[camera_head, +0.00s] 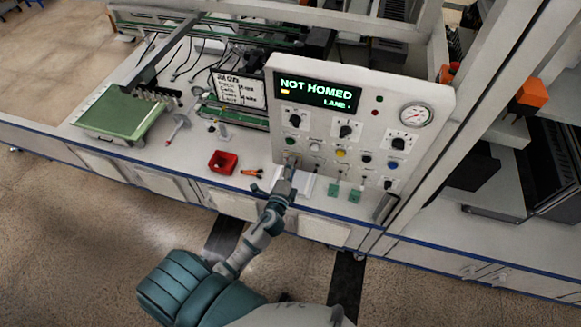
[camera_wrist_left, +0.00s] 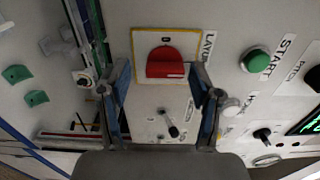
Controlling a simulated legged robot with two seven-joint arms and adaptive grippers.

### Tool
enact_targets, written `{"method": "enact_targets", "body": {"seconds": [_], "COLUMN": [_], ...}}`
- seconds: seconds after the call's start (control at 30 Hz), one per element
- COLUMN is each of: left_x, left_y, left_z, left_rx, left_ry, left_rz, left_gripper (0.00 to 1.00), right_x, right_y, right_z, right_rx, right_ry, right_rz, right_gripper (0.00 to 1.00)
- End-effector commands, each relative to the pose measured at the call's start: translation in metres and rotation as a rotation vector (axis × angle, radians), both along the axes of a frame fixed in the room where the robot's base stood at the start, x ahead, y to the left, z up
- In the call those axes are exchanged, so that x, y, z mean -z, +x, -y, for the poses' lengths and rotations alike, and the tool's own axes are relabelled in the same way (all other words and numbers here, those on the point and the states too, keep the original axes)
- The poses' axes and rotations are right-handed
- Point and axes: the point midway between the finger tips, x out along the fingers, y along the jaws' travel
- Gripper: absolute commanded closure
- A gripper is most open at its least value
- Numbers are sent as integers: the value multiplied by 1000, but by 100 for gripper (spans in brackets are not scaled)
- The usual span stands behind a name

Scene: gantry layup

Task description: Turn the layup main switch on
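The layup main switch is a red handle (camera_wrist_left: 172,62) on a white plate with a yellow border, beside the label "LAYUP" in the left wrist view. My left gripper (camera_wrist_left: 160,76) is open, with one finger on each side of the switch. Nothing is held; I cannot tell whether the fingers touch the handle. In the head view my left gripper (camera_head: 286,178) is at the lower left of the grey control panel (camera_head: 360,88) and mostly hides the switch. The panel display (camera_head: 316,94) reads "NOT HOMED". My right gripper is not in view.
A green START button (camera_wrist_left: 254,61) and a black toggle (camera_wrist_left: 170,121) are close to the switch. A red bin (camera_head: 222,163) and orange-handled pliers (camera_head: 251,172) lie on the bench left of the panel. A gantry post (camera_head: 478,95) stands right of the panel.

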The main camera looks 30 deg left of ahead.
Motion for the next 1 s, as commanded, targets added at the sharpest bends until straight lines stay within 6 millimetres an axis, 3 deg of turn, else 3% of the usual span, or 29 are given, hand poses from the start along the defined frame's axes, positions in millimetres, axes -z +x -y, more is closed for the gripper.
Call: {"method": "enact_targets", "body": {"seconds": [0.33,0.8,1.0], "left_x": [-2,0,0], "left_y": [-7,-98,-114], "left_z": [2,23,27], "left_rx": [0,-3,-1], "left_ry": [-1,-4,-2], "left_rz": [3,0,0], "left_gripper": [35,35,35], "right_x": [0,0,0], "right_y": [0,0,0], "right_z": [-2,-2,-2], "right_rx": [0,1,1], "right_ry": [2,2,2], "right_rz": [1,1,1], "right_gripper": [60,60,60]}}
